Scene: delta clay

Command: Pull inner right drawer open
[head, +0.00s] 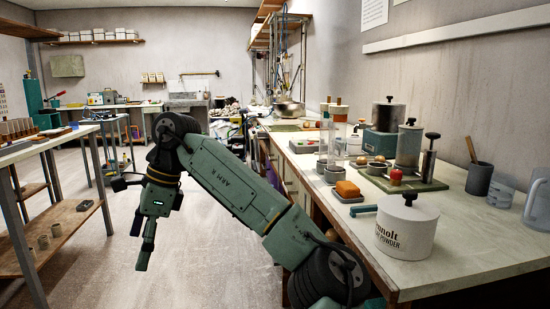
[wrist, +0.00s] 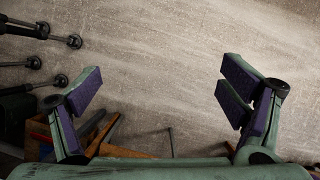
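The workbench (head: 440,262) on the right has pale fronts (head: 291,184) under its top, seen at a steep angle. My arm covers much of them. I cannot tell which one is the inner right drawer, or whether any is pulled out. My gripper (head: 144,258) hangs pointing down over the open floor, left of the bench and well apart from it. In the wrist view my gripper (wrist: 162,92) has its two purple-padded fingers spread wide, with only floor between them. No drawer is recognisable in the wrist view.
A wooden-shelved rack (head: 60,222) stands at the left. The floor (head: 200,262) between is clear.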

